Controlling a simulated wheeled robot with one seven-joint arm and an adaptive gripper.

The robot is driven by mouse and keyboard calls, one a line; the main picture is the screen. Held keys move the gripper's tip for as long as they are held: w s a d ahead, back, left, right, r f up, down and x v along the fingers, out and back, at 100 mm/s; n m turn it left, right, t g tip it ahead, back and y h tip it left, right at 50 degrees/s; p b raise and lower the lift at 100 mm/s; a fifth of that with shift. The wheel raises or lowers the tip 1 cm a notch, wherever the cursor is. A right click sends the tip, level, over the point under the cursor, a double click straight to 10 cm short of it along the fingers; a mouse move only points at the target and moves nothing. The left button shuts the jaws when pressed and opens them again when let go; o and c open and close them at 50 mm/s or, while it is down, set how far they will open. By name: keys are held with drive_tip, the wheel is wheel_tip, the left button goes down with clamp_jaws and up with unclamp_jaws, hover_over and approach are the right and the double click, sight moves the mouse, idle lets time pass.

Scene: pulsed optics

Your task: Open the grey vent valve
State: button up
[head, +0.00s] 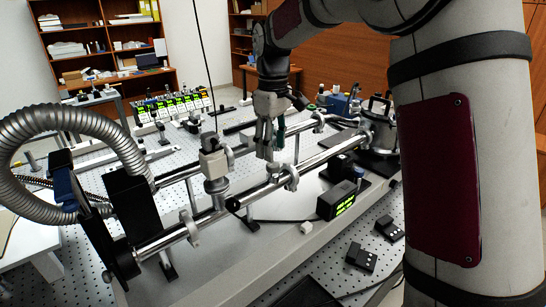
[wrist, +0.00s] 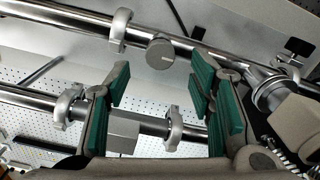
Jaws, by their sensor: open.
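My gripper (head: 268,150) hangs over the steel tubes at the middle of the bench, its fingers pointing down. In the wrist view my gripper (wrist: 165,105) is open, with green pads on both sides and nothing between them in contact. A round grey knob (wrist: 160,53) with a pale line across its face shows just beyond the fingertips, beside the upper tube. It looks like the vent valve's knob, but I cannot be sure. A grey block (wrist: 122,130) on the lower tube shows between the fingers. In the head view, my gripper hides the area directly behind it.
A pale block-shaped fitting (head: 213,165) stands on the tubes left of my gripper. A black box with a green display (head: 336,201) is at the right front. A ribbed metal hose (head: 95,118) arches at the left. Clamp collars (head: 290,177) ring the tubes. A cable hangs from above.

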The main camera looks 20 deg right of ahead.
sight(273, 164)
wheel_tip(273, 164, up, 8)
drive_tip(key=shift+f, duration=0.25)
drive_tip(key=shift+s, duration=0.1)
